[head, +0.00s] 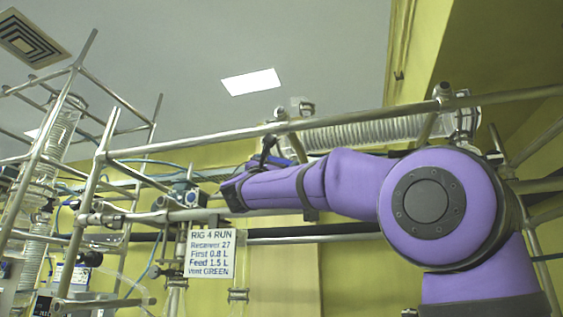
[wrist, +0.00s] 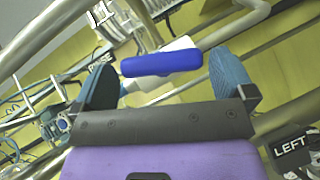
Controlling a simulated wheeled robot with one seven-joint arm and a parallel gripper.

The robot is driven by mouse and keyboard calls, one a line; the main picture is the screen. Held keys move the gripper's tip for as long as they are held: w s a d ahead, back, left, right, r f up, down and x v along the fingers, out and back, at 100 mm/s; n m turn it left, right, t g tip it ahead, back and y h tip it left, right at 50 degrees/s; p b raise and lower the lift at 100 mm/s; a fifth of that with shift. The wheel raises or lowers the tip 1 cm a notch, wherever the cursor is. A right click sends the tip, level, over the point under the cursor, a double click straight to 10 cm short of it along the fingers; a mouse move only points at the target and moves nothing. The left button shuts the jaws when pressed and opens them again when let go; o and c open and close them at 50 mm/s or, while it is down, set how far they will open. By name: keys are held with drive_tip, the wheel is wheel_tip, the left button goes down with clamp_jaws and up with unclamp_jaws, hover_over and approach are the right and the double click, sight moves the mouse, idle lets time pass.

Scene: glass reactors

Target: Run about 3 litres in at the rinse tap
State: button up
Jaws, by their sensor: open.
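In the wrist view a blue bar-shaped handle (wrist: 162,64) sits on a pale, whitish fitting (wrist: 182,46). My gripper (wrist: 165,76) is open, with one blue-grey finger on each side of the handle. The handle appears between or just beyond the fingertips; I cannot tell whether either finger touches it.
Metal rails (head: 290,127) cross around my arm. A ribbed glass column (head: 365,131) lies behind it. A sign (head: 210,253) reads "RIG 4 RUN", "First 0.8 L", "Feed 1.5 L", "Vent GREEN". Coiled glassware (head: 62,125) stands at left. A "LEFT" label (wrist: 290,146) shows at lower right.

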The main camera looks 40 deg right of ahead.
drive_tip(key=shift+x, duration=1.45)
drive_tip(key=c, duration=0.7)
drive_tip(key=shift+o, duration=0.3)
drive_tip(key=shift+m+g, duration=0.6)
drive_tip(key=shift+m, duration=0.2)
drive_tip(key=m+g, duration=0.4)
drive_tip(key=m, duration=0.1)
drive_tip(key=shift+g, duration=0.3)
drive_tip(key=m+g+y, duration=0.1)
drive_tip(key=m, duration=0.1)
drive_tip(key=m+g+y, duration=0.1)
drive_tip(key=m+g, duration=0.1)
drive_tip(key=m, duration=0.1)
drive_tip(key=shift+f+y, duration=0.1)
drive_tip(key=shift+y, duration=0.2)
drive_tip(key=m+y, duration=0.2)
drive_tip(key=m, duration=0.1)
drive_tip(key=m+g+y, duration=0.1)
drive_tip(key=m+y, duration=0.1)
drive_tip(key=shift+d+f+m+y, duration=0.1)
drive_tip(key=shift+f+m+y, duration=0.1)
drive_tip(key=shift+m+y, duration=0.15)
